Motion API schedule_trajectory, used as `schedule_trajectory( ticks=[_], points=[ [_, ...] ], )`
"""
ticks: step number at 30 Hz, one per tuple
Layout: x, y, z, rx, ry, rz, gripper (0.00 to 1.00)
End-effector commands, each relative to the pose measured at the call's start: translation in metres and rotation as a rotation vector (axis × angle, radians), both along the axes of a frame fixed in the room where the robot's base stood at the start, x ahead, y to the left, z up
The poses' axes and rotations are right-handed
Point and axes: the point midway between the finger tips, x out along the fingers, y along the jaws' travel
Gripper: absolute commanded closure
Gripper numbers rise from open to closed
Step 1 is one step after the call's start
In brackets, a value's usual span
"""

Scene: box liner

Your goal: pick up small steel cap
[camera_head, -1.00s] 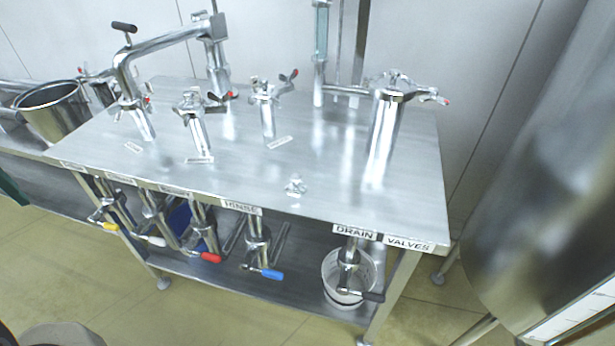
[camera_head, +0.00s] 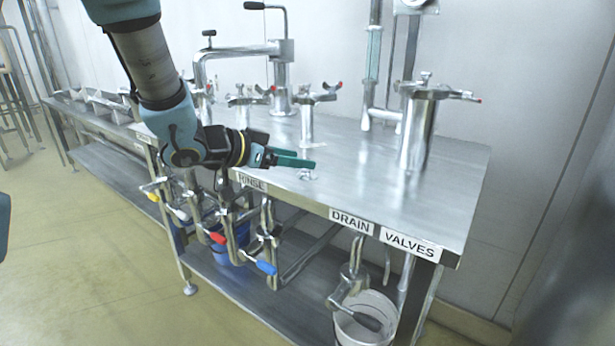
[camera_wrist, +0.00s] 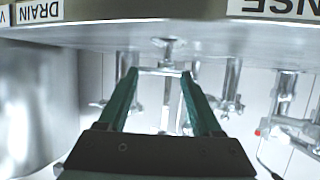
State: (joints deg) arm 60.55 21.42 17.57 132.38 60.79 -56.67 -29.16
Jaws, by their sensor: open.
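The small steel cap (camera_head: 307,175) lies on the steel table top, near its front edge above the gap between the RINSE and DRAIN labels. In the wrist view the cap (camera_wrist: 168,43) shows near the top, just beyond the fingertips and roughly between them; this view is upside down. My gripper (camera_head: 310,160) reaches in from the left, its green fingers beside the cap in the head view. In the wrist view my gripper (camera_wrist: 159,74) is open, with two spread fingers and no cap between them.
Several steel pipe stubs with clamps stand behind the cap, one nearby (camera_head: 307,122) and a thicker one (camera_head: 417,135) at right. Valves with coloured handles (camera_head: 266,267) hang below the front edge. A white bucket (camera_head: 362,328) stands underneath.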

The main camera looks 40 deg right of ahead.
Motion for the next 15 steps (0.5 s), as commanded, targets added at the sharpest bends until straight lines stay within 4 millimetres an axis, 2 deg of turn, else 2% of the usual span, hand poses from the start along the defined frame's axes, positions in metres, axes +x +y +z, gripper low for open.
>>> schedule_trajectory(
  ticks=[3,10,15],
  points=[
    [0.0,-0.015,-0.006,0.001,-0.001,-0.001,0.33],
    [0.001,-0.03,-0.013,0.002,0.0,0.001,0.33],
    [0.006,-0.053,-0.023,0.004,-0.001,0.001,0.33]
  ],
)
